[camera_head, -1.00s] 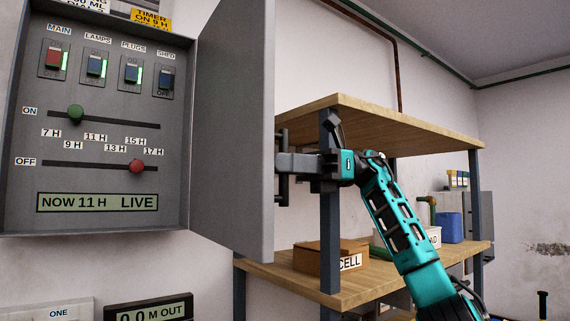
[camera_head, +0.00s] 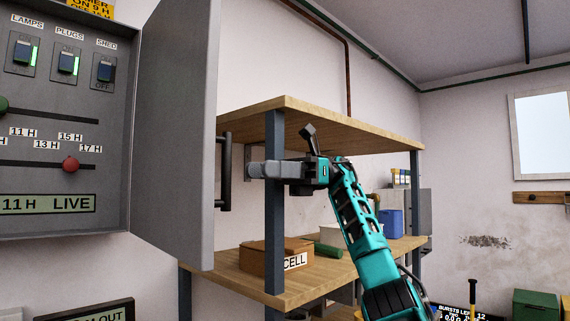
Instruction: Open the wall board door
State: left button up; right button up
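The wall board (camera_head: 60,150) is a grey box on the wall at the left, with its switches and sliders exposed. Its grey door (camera_head: 175,140) stands swung out from the box's right side, wide open. The dark bar handle (camera_head: 224,172) is on the door's outer face, past its right edge. My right gripper (camera_head: 257,170) is just right of the handle, pointing left, with a small gap between. Its fingers show edge-on, so their opening cannot be judged. My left gripper is out of view.
A wooden shelf unit (camera_head: 360,127) with dark posts stands behind my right arm. A cardboard box labelled CELL (camera_head: 275,257) and a blue container (camera_head: 390,223) sit on its lower board. A dark-framed display (camera_head: 95,312) is below the board.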

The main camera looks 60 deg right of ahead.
jog(key=shift+v, duration=2.35)
jog(key=shift+o, duration=0.2)
